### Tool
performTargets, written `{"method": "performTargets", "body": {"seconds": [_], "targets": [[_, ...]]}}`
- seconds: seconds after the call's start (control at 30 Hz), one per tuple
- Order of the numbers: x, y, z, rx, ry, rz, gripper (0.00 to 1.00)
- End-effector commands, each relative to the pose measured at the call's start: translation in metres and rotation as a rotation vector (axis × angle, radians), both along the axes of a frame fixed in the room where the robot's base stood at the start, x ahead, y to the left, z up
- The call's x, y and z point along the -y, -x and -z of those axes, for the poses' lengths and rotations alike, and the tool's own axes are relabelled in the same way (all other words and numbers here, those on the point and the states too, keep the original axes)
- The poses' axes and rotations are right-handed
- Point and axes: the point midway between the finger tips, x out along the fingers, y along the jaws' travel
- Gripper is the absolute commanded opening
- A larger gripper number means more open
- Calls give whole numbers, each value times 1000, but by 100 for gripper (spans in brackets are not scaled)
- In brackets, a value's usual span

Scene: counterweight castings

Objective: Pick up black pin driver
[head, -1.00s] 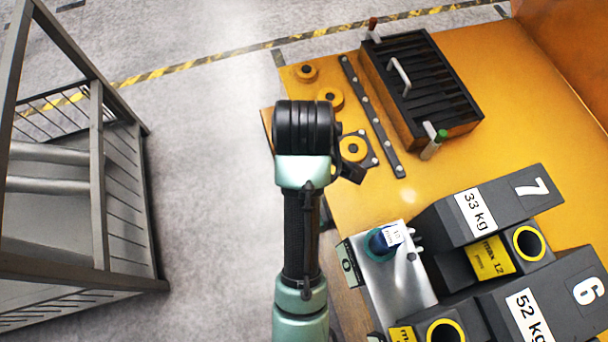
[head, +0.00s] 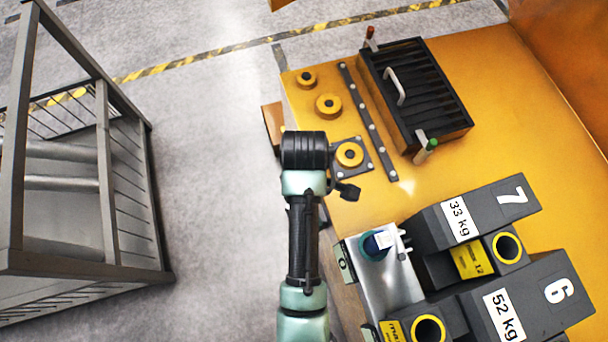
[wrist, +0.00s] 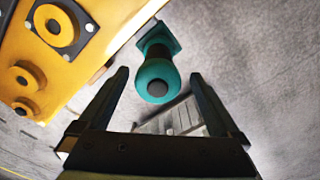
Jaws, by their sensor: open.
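I cannot pick out the black pin driver with certainty. In the wrist view a teal round piece (wrist: 154,72) with a dark centre in its near end shows between my fingers, with a teal square plate behind it. I cannot tell whether this is the driver or its holder. My gripper (wrist: 160,74) is open, its two dark fingers on either side of that piece, with nothing visibly gripped. In the head view the dark end of my gripper (head: 347,191) shows beside the table's left edge, and my arm hides what lies beneath.
The yellow table (head: 455,165) carries yellow rings (head: 328,105), a black slotted rack (head: 415,90) and heavy numbered castings (head: 470,210). A metal plate (head: 400,290) holds a blue-topped piece (head: 376,243). A grey cage (head: 125,190) stands left, with open floor between.

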Motion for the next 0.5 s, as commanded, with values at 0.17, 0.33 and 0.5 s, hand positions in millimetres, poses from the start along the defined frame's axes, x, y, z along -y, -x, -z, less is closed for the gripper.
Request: {"method": "performTargets", "body": {"seconds": [0.17,0.33,0.5], "targets": [[0,0,9,-2,-1,0,99],[-1,-1,28,-4,-1,0,99],[-1,-2,49,-1,0,0,99]]}}
